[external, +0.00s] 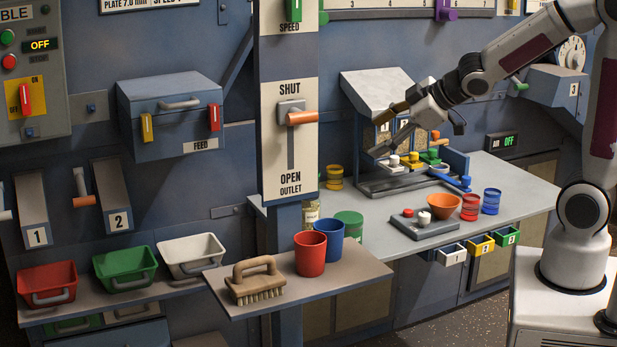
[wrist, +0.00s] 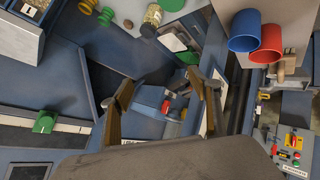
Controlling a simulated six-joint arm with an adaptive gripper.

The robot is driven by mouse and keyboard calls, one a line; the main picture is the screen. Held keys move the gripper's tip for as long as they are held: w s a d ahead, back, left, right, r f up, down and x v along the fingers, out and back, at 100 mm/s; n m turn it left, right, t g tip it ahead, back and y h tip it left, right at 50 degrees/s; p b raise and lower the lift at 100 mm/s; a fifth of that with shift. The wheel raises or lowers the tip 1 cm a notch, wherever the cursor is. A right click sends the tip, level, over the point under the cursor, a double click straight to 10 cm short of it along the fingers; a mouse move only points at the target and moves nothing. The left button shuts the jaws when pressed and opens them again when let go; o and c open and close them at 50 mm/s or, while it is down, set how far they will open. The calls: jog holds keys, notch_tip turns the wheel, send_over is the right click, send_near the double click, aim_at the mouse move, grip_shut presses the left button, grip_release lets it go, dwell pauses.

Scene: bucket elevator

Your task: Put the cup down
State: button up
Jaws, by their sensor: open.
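A red cup (external: 310,256) and a blue cup (external: 331,240) stand upright side by side on the small front shelf (external: 350,275). In the wrist view the blue cup (wrist: 244,34) and the red cup (wrist: 267,45) show at the upper right, outside my fingers. My gripper (external: 385,130) is in the air in front of the hooded unit at the back of the right-hand table, well apart from both cups. Its fingers are spread with nothing between them, as the wrist view (wrist: 160,80) also shows.
A wooden brush (external: 255,283) lies on the shelf left of the red cup. A green tin (external: 348,224) and a jar (external: 310,212) stand behind the cups. The grey table (external: 400,238) bears an orange bowl (external: 444,206). The outlet column (external: 288,140) rises behind the shelf.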

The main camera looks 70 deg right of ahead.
jog(key=w+f+n+y, duration=0.2)
jog(key=w+f, duration=0.2)
jog(key=w, duration=0.1)
jog(key=n+y, duration=0.3)
jog(key=y, duration=0.7)
send_near(329, 243)
jog(key=w+d+f, duration=0.2)
jog(key=w, duration=0.1)
jog(key=shift+w+d, duration=0.1)
jog(key=shift+s+a, duration=0.25)
jog(key=shift+a, duration=0.05)
jog(key=shift+w+f, duration=0.1)
jog(key=shift+x, duration=1.25)
jog(key=shift+a, duration=0.1)
jog(key=shift+x, duration=2.5)
